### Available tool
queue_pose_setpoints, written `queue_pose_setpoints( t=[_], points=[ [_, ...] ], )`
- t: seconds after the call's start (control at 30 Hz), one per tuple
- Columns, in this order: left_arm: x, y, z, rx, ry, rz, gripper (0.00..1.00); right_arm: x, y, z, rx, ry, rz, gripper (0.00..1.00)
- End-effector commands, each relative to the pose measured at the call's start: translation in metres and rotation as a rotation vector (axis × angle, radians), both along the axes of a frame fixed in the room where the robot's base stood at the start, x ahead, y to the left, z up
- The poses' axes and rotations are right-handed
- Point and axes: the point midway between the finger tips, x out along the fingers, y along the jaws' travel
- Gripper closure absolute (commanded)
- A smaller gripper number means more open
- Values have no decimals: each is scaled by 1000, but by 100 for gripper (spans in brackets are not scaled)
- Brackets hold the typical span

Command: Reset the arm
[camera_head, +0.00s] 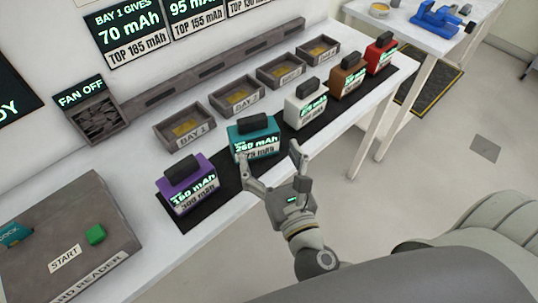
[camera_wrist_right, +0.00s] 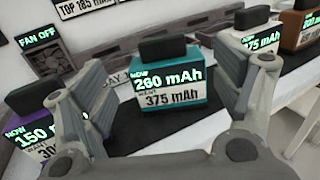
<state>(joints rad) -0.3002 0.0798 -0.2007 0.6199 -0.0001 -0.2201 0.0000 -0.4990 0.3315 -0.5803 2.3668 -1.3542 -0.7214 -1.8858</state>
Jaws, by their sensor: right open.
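My right gripper (camera_head: 271,172) is open in front of the teal battery block (camera_head: 255,137). In the right wrist view the teal block (camera_wrist_right: 168,97) shows between the two spread fingers, with nothing held; whether a finger touches it I cannot tell. Its display reads 260 mAh above 375 mAh. The right forearm comes in from the lower right in the head view. My left gripper is not in view.
A purple block (camera_head: 187,185), a white block (camera_head: 305,105), a brown block (camera_head: 348,78) and a red block (camera_head: 381,55) stand on the black mat (camera_head: 215,203). Empty bay trays (camera_head: 184,131) line up behind. A card reader box (camera_head: 95,255) is at lower left.

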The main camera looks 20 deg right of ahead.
Motion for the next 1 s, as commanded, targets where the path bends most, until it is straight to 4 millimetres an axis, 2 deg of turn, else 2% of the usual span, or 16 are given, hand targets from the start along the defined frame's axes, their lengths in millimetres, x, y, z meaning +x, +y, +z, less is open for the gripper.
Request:
queue_pose_setpoints(
  t=[0.3,0.43,0.57,0.7,0.83,1.0],
  points=[
    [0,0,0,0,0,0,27,0,-1,-1,10,3,-4,15],
    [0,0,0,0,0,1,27,2,-14,-9,148,40,-54,15],
    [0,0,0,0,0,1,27,2,-43,-32,481,116,-189,15],
    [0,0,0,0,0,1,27,-9,-73,-68,931,193,-402,15],
    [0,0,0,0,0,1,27,-26,-89,-101,1327,233,-631,15],
    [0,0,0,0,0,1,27,-58,-93,-139,1798,241,-973,15]
  ],
)
